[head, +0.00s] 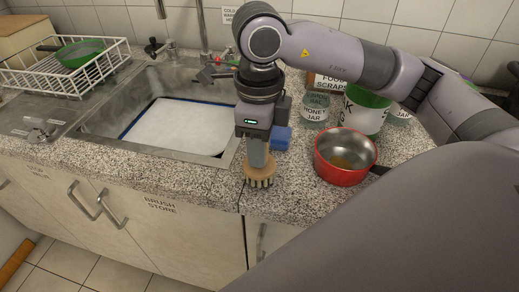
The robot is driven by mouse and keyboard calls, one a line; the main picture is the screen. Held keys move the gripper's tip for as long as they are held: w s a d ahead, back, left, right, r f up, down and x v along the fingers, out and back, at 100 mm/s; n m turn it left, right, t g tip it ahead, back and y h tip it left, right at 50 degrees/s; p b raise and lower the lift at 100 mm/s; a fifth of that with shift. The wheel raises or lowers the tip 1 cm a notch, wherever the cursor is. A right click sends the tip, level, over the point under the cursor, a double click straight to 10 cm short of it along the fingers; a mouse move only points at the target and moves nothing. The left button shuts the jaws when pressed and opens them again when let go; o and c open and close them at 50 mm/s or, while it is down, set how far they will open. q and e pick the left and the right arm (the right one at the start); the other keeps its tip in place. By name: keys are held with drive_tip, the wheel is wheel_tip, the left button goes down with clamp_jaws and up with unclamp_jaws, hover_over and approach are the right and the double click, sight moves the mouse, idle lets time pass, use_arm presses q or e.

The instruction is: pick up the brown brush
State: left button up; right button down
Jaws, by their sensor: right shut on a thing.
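The brown brush (259,174) is a tan, round-headed brush with bristles pointing down. It stands at the front edge of the speckled counter, between the sink and the red pot. My right gripper (257,150) is directly above it, pointing down and shut on it. The gripper hides the upper part of the brush. I cannot tell whether the bristles touch the counter. My left gripper is not in view.
A red pot (330,174) stands close to the right, with labelled jars (315,107) and a green-and-white container (363,112) behind. A blue item (281,138) lies beside my gripper. The sink (100,120) holds a white board (178,126). A dish rack (62,75) stands left.

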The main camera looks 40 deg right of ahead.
wheel_tip(320, 180, up, 19)
drive_tip(key=p, duration=0.3)
drive_tip(key=shift+r+p, duration=0.15)
drive_tip(key=shift+p, duration=0.15)
drive_tip(key=c, duration=1.5)
unclamp_jaws()
drive_tip(key=shift+c, duration=1.2)
